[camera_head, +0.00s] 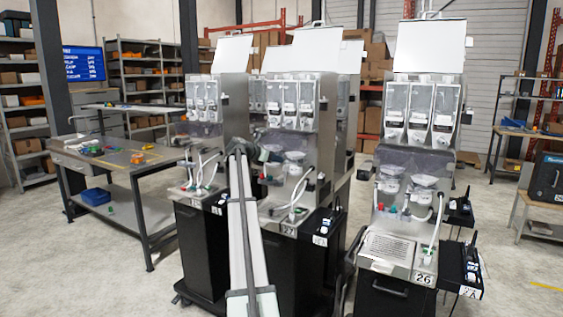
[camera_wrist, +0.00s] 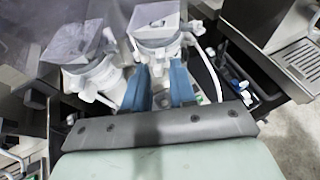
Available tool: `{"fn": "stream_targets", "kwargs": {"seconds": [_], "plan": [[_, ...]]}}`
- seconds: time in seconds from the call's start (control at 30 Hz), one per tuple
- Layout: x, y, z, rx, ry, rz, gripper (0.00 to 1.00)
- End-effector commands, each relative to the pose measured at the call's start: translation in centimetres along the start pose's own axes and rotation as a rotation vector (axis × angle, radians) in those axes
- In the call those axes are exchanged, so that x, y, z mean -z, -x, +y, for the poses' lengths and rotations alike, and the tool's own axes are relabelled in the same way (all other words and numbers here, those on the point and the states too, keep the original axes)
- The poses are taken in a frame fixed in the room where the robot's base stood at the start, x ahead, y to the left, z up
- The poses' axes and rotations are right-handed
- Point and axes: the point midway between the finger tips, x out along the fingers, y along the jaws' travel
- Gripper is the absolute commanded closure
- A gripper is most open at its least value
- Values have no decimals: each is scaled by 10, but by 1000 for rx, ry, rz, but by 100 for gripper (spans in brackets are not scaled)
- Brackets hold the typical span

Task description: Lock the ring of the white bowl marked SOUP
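In the wrist view, two white bowls with clamp rings hang side by side: a right bowl (camera_wrist: 157,16) and a left bowl (camera_wrist: 78,45). The right bowl's ring (camera_wrist: 152,47) lies just beyond my fingertips. My gripper (camera_wrist: 158,70) has two blue fingers standing apart, with a gap between them. I cannot tell whether either finger touches the ring. No SOUP mark is readable, so I cannot tell which bowl bears it. In the head view my arm reaches to the middle dispenser (camera_head: 291,100), and my gripper (camera_head: 267,154) is small and partly hidden beside its white bowl (camera_head: 295,155).
A right dispenser (camera_head: 422,112) marked 26 and a left dispenser (camera_head: 205,100) stand close on either side. A white hose (camera_wrist: 211,72) runs right of my fingers. A workbench (camera_head: 120,160) stands at the left. Open floor (camera_head: 520,270) lies at the right.

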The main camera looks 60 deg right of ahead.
Motion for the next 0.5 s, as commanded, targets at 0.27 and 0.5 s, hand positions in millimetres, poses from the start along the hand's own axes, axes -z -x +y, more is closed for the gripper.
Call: {"fn": "stream_targets", "kwargs": {"seconds": [0.27, 0.5], "plan": [[0, -32, 0, 0, 1, -1, 74], [0, -39, 0, -1, 1, -1, 74]]}}
